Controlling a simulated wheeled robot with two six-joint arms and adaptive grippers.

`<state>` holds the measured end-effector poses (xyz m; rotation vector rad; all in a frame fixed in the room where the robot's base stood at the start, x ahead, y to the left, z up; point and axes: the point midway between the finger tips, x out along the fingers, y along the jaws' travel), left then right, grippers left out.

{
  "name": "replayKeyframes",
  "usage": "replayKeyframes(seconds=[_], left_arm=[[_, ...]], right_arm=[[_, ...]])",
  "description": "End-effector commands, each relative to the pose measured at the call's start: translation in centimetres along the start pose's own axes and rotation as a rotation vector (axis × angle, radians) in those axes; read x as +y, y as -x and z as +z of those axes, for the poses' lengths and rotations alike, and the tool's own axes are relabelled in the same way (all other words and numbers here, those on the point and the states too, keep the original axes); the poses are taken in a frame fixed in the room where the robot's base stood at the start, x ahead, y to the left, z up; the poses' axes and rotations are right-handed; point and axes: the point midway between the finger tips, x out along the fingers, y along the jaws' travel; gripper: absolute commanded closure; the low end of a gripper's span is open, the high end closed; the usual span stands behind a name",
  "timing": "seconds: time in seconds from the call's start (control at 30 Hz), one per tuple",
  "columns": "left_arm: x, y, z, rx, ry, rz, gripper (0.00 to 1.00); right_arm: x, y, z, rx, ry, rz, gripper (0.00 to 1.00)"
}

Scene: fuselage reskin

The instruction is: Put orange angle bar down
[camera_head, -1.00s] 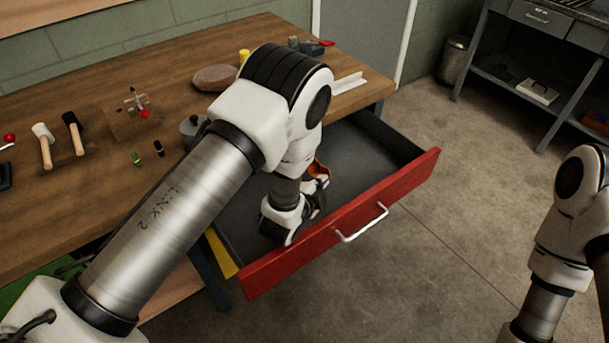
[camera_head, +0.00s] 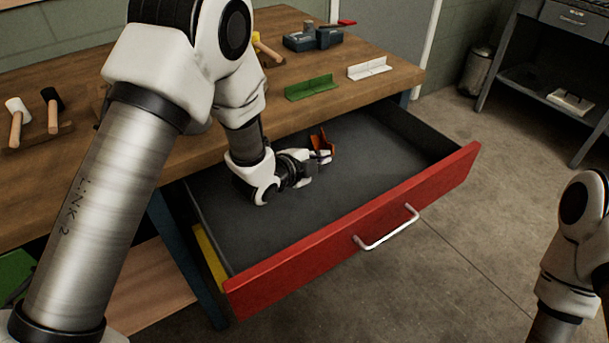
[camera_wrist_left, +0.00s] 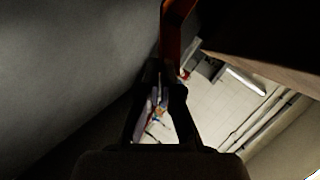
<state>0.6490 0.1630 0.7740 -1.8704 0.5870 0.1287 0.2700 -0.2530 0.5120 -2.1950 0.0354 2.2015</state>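The orange angle bar (camera_head: 320,144) is in the head view, over the dark floor of the open red-fronted drawer (camera_head: 390,178). It stands tilted up at the tips of my left gripper (camera_head: 322,156). The fingers look shut on its lower end. In the left wrist view the bar (camera_wrist_left: 176,28) reaches up from between the nearly closed fingertips (camera_wrist_left: 166,80). I cannot tell whether the bar touches the drawer floor. My right gripper is out of view; only part of that arm shows at the right edge.
The drawer looks otherwise empty, with free floor right of the bar. A green angle bar (camera_head: 312,88) and a white angle bar (camera_head: 369,68) lie on the wooden bench (camera_head: 395,82). Hammers (camera_head: 50,108) lie at left. A yellow strip (camera_head: 209,258) shows at the drawer's left side.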

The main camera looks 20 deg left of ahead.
Motion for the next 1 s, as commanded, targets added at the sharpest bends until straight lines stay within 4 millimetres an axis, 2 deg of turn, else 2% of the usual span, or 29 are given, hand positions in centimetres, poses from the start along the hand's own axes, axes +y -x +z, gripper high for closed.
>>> replayKeyframes(seconds=[0.03, 0.1, 0.2, 0.43, 0.77, 0.87, 1.0], left_arm=[[0.3, 1.4, 0.7, -0.003, 0.008, 0.001, 1.00], [0.6, 2.9, 1.4, -0.003, 0.007, -0.001, 1.00], [0.9, 4.0, 1.9, 0.000, 0.003, -0.001, 1.00], [3.9, 3.0, 3.2, 0.000, 0.000, 0.001, 1.00], [4.3, 2.8, 3.4, 0.000, 0.000, -0.001, 1.00], [4.1, 2.8, 3.3, 0.000, 0.000, -0.001, 0.69], [4.1, 2.8, 3.3, 0.000, 0.000, -0.001, 0.69]], right_arm=[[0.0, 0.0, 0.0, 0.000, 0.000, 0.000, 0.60], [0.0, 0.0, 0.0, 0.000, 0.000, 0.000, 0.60], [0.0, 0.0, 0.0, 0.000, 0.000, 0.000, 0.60], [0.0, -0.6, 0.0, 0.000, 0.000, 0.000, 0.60], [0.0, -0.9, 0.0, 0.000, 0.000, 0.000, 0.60], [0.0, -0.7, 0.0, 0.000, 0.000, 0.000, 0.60], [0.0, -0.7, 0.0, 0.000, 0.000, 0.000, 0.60]])
